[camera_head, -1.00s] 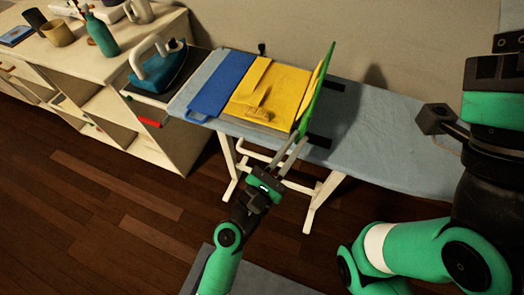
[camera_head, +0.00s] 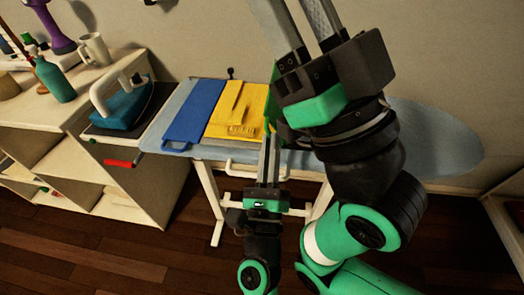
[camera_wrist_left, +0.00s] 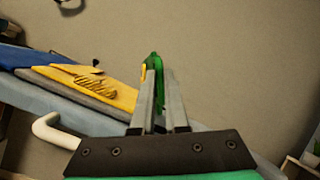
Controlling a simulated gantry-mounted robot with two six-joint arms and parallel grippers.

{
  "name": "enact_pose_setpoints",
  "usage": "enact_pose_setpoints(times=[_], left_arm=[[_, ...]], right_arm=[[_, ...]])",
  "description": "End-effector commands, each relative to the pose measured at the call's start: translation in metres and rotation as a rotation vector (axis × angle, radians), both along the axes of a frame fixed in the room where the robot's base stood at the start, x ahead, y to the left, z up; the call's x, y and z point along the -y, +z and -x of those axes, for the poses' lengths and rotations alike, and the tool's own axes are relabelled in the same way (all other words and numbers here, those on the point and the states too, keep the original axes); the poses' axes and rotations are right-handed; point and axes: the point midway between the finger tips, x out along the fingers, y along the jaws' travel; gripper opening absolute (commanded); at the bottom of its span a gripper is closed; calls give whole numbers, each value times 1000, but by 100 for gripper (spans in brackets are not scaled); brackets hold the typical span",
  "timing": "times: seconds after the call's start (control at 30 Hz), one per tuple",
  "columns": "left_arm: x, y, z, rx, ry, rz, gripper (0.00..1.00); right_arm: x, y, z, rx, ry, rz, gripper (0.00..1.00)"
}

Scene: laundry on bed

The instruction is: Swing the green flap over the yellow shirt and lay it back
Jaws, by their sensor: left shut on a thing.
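The yellow shirt (camera_head: 238,112) lies on the folding board, to the right of the blue flap (camera_head: 197,110). The green flap (camera_head: 268,125) stands raised at the shirt's right side and shows only as a thin sliver, mostly hidden by my right arm. My left gripper (camera_head: 270,140) is shut on its edge. In the left wrist view the green flap (camera_wrist_left: 156,65) stands upright between the fingers (camera_wrist_left: 158,85), with a bit of yellow cloth beside it. The shirt (camera_wrist_left: 95,90) lies flat to the left there. My right gripper (camera_head: 292,12) is raised, its fingers apart and empty, tips at the top edge.
The board lies on a light blue ironing board (camera_head: 440,135) with white legs. A shelf unit (camera_head: 110,185) at the left bears an iron (camera_head: 122,100), a green bottle (camera_head: 53,78) and a mug (camera_head: 95,48). The ironing board's right end is clear.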

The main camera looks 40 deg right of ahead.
Motion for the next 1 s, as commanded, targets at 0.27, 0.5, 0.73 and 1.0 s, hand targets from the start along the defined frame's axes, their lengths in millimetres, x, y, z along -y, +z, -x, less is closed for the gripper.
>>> enact_pose_setpoints(times=[0.27,0.5,0.73,1.0], left_arm=[[3,-2,1,-22,-6,17,0],[3,-2,1,-22,-7,16,0],[2,-1,1,-21,-7,16,42],[2,-1,1,-21,-8,17,42]], right_arm=[[0,-2,0,0,0,0,42],[0,-2,0,0,0,0,42],[0,-2,0,0,0,0,42],[0,-2,0,0,0,0,42]])
